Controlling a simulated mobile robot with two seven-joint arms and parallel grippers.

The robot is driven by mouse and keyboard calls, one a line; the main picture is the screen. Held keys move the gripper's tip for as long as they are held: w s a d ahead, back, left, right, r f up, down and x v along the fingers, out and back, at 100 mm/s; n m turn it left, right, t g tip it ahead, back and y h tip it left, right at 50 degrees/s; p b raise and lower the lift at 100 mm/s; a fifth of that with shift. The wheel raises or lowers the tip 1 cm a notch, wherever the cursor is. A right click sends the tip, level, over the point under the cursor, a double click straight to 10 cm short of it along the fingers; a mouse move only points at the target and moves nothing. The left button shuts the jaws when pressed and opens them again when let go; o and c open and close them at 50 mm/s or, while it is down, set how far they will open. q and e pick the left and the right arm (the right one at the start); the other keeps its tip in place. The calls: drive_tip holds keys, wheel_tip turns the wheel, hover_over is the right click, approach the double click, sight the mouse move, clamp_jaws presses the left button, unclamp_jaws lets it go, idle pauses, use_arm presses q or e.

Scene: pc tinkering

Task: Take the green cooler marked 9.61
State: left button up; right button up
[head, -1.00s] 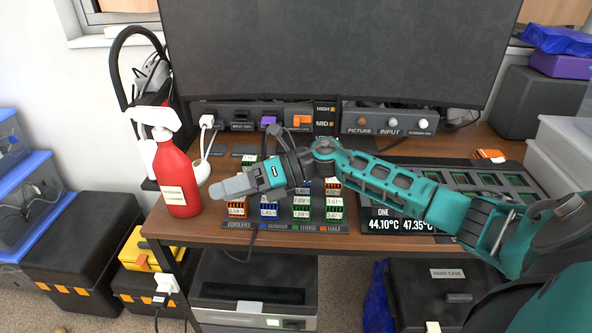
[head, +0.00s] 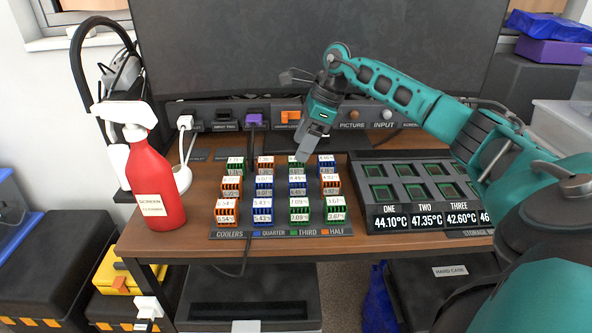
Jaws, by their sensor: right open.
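The coolers stand in rows on a dark board (head: 222,233) marked COOLERS, with a label on each. Green ones are at the back left (head: 235,166), at the back in the third column (head: 296,163), at the front in the third column (head: 299,211) and at the front right (head: 334,210). The front third-column one seems to read 7.09; I cannot make out 9.61 on any label. My right gripper (head: 305,155) points down, open, close over the back third-column green cooler and partly hides it. I cannot tell whether they touch. My left gripper is not in view.
A red spray bottle (head: 156,185) stands left of the coolers. A dark storage tray (head: 385,212) with several green-edged slots and temperature readouts lies to the right. A panel with INPUT knobs (head: 387,115) and a large monitor (head: 300,45) stand behind.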

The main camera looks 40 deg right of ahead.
sight(291, 160)
drive_tip(key=x, duration=0.2)
drive_tip(key=b+x, duration=0.1)
drive_tip(key=x, duration=0.3)
drive_tip(key=shift+s+d, duration=0.1)
drive_tip(key=shift+d, duration=0.15)
drive_tip(key=c, duration=1.1)
